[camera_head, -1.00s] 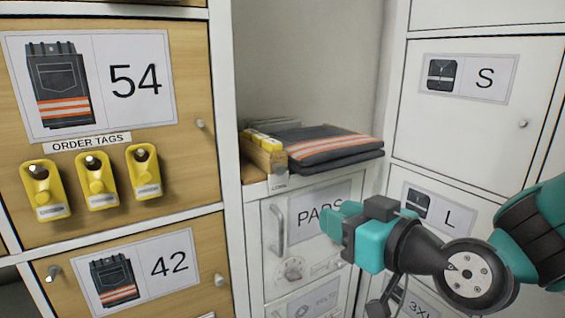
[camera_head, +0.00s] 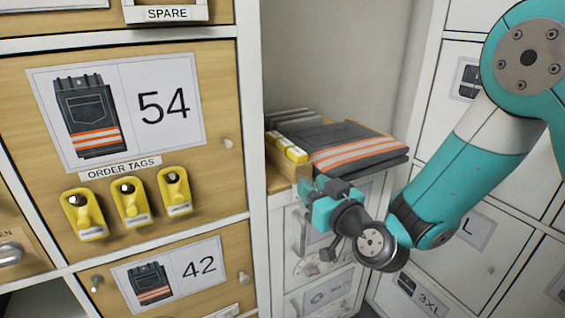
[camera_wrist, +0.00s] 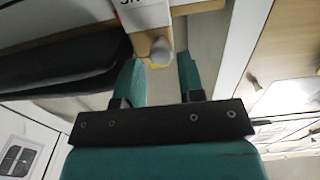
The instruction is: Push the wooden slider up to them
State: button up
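The wooden slider (camera_head: 283,164) stands on the shelf of the open bay, at the front of a row of yellow packs (camera_head: 290,150) and grey packs (camera_head: 290,119). Whether it touches the packs I cannot tell. In the wrist view, a pale round knob (camera_wrist: 161,50) shows below a wooden edge and a white label. My gripper (camera_head: 326,188) is in front of the shelf's front edge, just below and right of the slider. Its teal fingers are apart in the wrist view (camera_wrist: 160,64), with the knob ahead of the gap and nothing clearly held.
Folded dark trousers with orange stripes (camera_head: 358,145) lie right of the packs, close to my gripper. A wooden locker door with yellow order tags (camera_head: 130,203) is at left. White lockers (camera_head: 402,290) stand at right. Drawers with handles are below the shelf.

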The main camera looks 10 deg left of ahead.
aim_at(288, 169)
jog(key=shift+p+x, duration=0.4)
jog(key=shift+x, duration=0.7)
jog(key=shift+w, duration=0.1)
jog(key=shift+a, duration=0.1)
jog(key=shift+a, duration=0.1)
grip_shut()
jog(key=shift+w+d+f+b, duration=0.1)
jog(key=shift+d+b, duration=0.2)
jog(key=shift+b, duration=0.5)
jog(key=shift+w+d, duration=0.1)
grip_release()
